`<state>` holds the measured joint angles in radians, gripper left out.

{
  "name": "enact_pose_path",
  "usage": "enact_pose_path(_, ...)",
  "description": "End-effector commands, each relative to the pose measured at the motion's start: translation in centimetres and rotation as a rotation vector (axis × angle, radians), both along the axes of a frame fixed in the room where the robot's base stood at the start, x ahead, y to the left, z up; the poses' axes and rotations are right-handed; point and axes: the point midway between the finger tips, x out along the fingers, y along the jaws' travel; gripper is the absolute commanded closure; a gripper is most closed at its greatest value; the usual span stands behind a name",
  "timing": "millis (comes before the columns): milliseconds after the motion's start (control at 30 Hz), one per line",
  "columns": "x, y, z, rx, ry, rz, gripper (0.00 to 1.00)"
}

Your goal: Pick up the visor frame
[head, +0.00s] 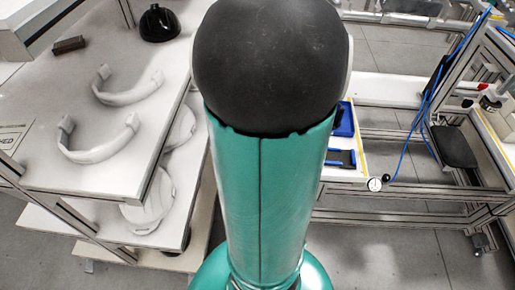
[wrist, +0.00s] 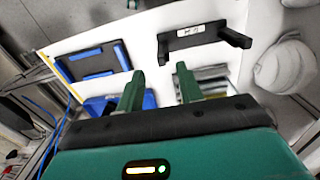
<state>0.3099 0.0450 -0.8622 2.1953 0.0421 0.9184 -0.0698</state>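My gripper (wrist: 158,84) is open and empty in the wrist view, its two green fingers spread apart above a white table (wrist: 150,50). A black U-shaped frame (wrist: 198,38) with a small white label lies on the table, beyond the fingertips and a little right. It looks like the visor frame, though I cannot be sure. The fingers appear apart from it. In the head view my arm covers the middle, hiding my gripper and this frame.
Left of the black frame lies a blue-edged black piece (wrist: 93,61). Blue parts (wrist: 105,104) and a grey stack (wrist: 208,86) lie near the fingers. White shells (wrist: 285,66) are at right. In the head view, white curved bands (head: 97,142) lie on the left table.

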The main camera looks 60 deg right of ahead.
Motion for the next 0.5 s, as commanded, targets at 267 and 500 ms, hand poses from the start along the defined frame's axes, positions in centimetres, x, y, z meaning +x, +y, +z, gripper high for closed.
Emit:
enact_pose_path(267, 0.0, 0.0, -3.6, 0.000, 0.001, 0.001, 0.64)
enact_pose_path(500, 0.1, -0.1, -5.8, 0.001, 0.004, 0.000, 0.64)
